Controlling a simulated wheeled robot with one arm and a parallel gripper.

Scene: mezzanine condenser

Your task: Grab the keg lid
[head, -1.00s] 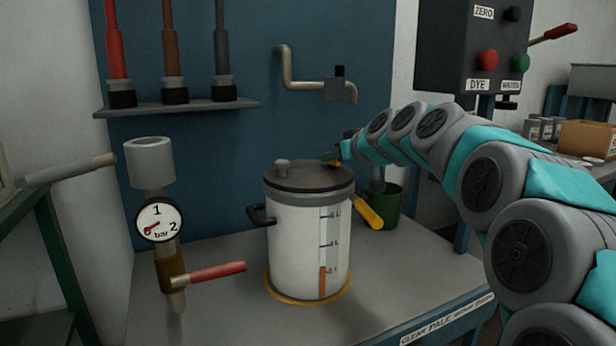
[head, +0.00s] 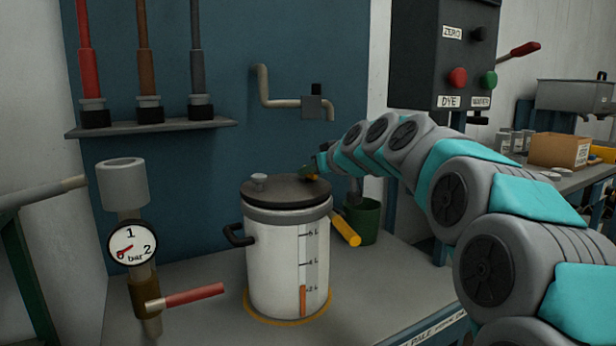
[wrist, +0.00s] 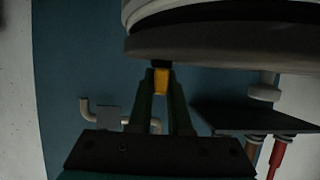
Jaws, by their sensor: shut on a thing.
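My gripper (head: 311,173) is at the lid's back right edge. In the wrist view, which looks upside down, my dark green fingers (wrist: 162,75) are shut on a small yellow piece (wrist: 161,84) right at the edge of the lid (wrist: 225,50). The head view does not show the grip clearly. I see no clear gap between lid and keg.
A yellow handle (head: 346,230) and a green bucket (head: 364,222) are close to the keg's right. A gauge (head: 133,246) with a red lever (head: 194,295) stands left. A bent pipe (head: 290,102) and a shelf (head: 155,128) are on the wall behind.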

